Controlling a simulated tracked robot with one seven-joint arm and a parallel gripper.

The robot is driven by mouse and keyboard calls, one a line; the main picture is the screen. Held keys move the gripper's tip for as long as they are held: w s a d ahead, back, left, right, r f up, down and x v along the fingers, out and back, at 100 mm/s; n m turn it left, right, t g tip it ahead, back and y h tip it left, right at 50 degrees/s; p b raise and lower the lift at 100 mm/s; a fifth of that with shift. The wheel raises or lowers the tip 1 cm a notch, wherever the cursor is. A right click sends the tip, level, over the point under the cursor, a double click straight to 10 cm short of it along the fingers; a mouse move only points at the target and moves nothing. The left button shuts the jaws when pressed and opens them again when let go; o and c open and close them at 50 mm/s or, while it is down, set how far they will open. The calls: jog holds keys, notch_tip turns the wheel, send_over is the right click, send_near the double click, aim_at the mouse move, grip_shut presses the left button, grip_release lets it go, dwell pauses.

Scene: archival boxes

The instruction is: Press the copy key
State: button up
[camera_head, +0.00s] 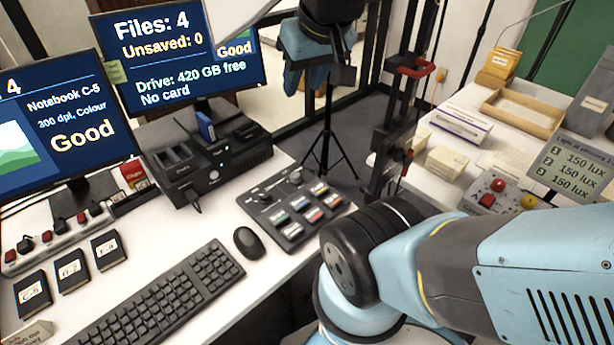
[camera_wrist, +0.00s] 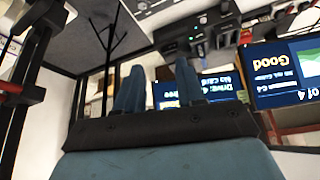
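A dark control pad (camera_head: 295,208) with a knob and several coloured, labelled keys lies on the white desk, right of the computer mouse. The key labels are too small to read, so I cannot tell which is the copy key. My gripper (camera_head: 305,82) hangs in the air at the top of the head view, beyond and above the pad, touching nothing. In the wrist view its two blue fingers (camera_wrist: 160,82) stand apart with nothing between them. The left screen (camera_head: 52,125) reads "Notebook C-5", "Good"; the right screen (camera_head: 180,55) reads "Files: 4", "Unsaved: 0", "No card".
A black dock (camera_head: 205,160) with slots and a blue upright item stands behind the pad. A keyboard (camera_head: 155,300), mouse (camera_head: 248,242) and labelled cards (camera_head: 72,275) lie on the desk. A tripod (camera_head: 328,140) stands beyond. The right table holds boxes and a lux display (camera_head: 572,168).

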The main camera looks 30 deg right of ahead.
grip_shut()
dwell(1.4)
